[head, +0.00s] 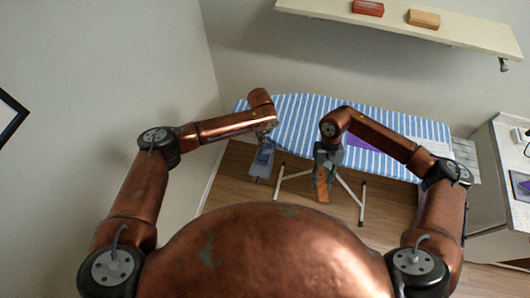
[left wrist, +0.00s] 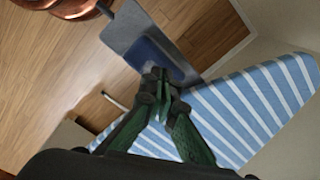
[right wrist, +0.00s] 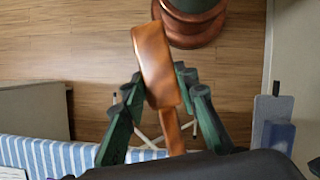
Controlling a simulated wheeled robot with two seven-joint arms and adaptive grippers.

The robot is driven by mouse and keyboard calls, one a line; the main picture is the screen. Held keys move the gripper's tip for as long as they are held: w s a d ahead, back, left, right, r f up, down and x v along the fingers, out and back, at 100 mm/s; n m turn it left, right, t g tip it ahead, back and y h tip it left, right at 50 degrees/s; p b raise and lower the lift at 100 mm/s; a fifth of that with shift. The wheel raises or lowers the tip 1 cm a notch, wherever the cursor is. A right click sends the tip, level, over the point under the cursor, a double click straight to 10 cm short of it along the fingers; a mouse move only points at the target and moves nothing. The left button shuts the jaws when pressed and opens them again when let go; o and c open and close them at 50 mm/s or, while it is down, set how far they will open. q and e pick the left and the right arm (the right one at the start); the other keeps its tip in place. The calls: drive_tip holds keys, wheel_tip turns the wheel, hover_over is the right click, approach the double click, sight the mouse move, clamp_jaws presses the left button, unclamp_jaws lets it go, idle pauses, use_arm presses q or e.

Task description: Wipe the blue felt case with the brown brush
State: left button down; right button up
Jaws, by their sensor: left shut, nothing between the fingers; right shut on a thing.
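The blue felt case (left wrist: 153,55) lies on a grey rest at the end of the striped ironing board. It also shows in the head view (head: 264,156) and at the right edge of the right wrist view (right wrist: 280,138). My left gripper (left wrist: 158,76) is shut and empty; its fingertips overlap the case's near edge in the left wrist view, and I cannot tell whether they touch it. My right gripper (right wrist: 159,92) is shut on the brown brush (right wrist: 153,62). The brush also shows in the head view (head: 321,182), to the right of the case and apart from it.
The blue-and-white ironing board (head: 400,128) stretches behind my grippers, with a purple item (head: 359,144) on it. A wall shelf (head: 467,35) holds a red box (head: 368,8) and a wooden block (head: 424,18). A white cabinet (head: 484,190) stands at right.

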use_arm(q)
wheel_tip(320, 180, up, 12)
idle(0.6)
drive_tip(key=shift+f, duration=0.1)
